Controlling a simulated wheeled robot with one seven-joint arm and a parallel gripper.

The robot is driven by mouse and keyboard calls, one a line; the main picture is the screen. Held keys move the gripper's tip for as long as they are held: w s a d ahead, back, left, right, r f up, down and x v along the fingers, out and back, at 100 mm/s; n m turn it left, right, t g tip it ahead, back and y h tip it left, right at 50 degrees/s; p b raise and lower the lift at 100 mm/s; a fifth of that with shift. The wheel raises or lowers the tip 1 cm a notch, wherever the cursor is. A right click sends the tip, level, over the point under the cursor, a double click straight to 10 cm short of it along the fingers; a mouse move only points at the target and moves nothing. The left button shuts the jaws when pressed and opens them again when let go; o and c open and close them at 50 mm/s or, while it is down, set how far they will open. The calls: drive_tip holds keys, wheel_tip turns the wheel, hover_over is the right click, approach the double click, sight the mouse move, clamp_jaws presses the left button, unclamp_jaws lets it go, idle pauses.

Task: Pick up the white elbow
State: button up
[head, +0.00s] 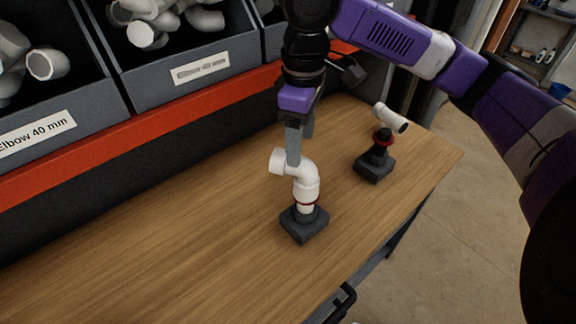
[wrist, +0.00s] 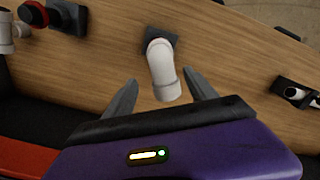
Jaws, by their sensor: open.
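The white elbow (head: 300,175) sits on a short white pipe stub with a red ring, upright on a dark grey square base (head: 305,226) on the wooden bench. Its free opening points left in the head view. In the wrist view the elbow (wrist: 161,66) lies between the fingers, its open end toward me. My gripper (head: 299,150) points down at the elbow, and one finger overlaps the elbow in the head view. In the wrist view the gripper (wrist: 162,92) is open, with a gap on each side of the elbow. Whether a finger touches it is hidden.
A second dark base (head: 374,165) with a red ring and a tilted white fitting (head: 390,117) stands at the back right of the bench (head: 150,250). Grey bins (head: 180,60) of white fittings stand behind a red rail (head: 140,141). The bench's left part is clear.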

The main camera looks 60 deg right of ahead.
sight(297, 174)
drive_tip(key=shift+a+f+p, duration=0.15)
drive_tip(key=shift+f+p, duration=0.2)
drive_tip(key=shift+f, duration=1.45)
drive_tip(key=shift+a+f+p, duration=0.1)
drive_tip(key=shift+f+p, duration=0.2)
drive_tip(key=shift+f, duration=1.45)
clamp_jaws()
